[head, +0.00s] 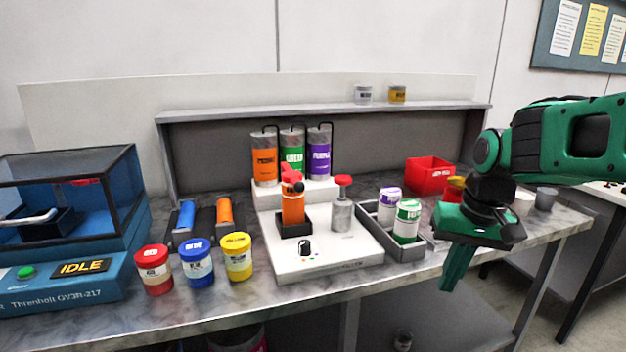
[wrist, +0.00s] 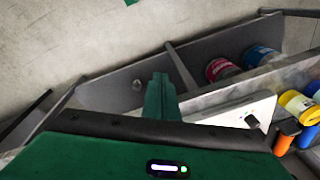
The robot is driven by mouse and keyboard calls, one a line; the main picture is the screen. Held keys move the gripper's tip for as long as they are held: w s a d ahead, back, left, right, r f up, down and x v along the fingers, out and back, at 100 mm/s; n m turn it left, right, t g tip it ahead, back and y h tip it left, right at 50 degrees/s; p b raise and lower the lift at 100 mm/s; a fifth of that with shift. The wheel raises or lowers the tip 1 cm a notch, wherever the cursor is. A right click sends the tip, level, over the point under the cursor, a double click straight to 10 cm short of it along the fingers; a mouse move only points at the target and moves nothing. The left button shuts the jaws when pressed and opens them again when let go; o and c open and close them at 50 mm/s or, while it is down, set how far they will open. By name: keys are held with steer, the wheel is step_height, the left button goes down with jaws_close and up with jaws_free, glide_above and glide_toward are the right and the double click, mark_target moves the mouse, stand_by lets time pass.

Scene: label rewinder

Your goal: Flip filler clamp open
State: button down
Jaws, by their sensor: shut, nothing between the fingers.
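The filler is a white base (head: 325,262) on the marble bench. An orange cartridge (head: 293,210) stands upright in its dark holder, with a red clamp part (head: 291,178) on top. Whether this clamp is open or closed is too small to tell. A grey cylinder (head: 341,216) with a red cap stands to its right. My gripper (head: 456,280) is shut and empty, pointing down at the bench's front edge, well right of the filler. In the wrist view my shut fingers (wrist: 158,88) show; part of the white base (wrist: 215,115) with its knob appears to their right.
A grey tray (head: 378,240) with purple and green jars stands between the filler and my gripper. A red bin (head: 430,176) is behind. Red (head: 153,270), blue (head: 196,264) and yellow (head: 237,257) jars stand left of the filler. A blue machine (head: 65,265) is far left.

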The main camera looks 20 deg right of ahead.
steer(key=w+a+r+n+t+y, duration=0.1)
steer(key=w+a+r, duration=0.3)
steer(key=w+r, duration=0.6)
steer(key=w+a+r+n+t+y, duration=0.2)
steer(key=w+a+r, duration=0.3)
steer(key=w+r, duration=0.5)
steer(key=w+n, duration=0.1)
steer(key=w, duration=0.3)
steer(key=shift+a+n+t+y, duration=0.2)
steer(key=shift+n+t+y, duration=0.1)
steer(key=w+a+f, duration=0.5)
steer(key=a+f, duration=0.2)
steer(key=f, duration=0.2)
steer(key=shift+a, duration=0.15)
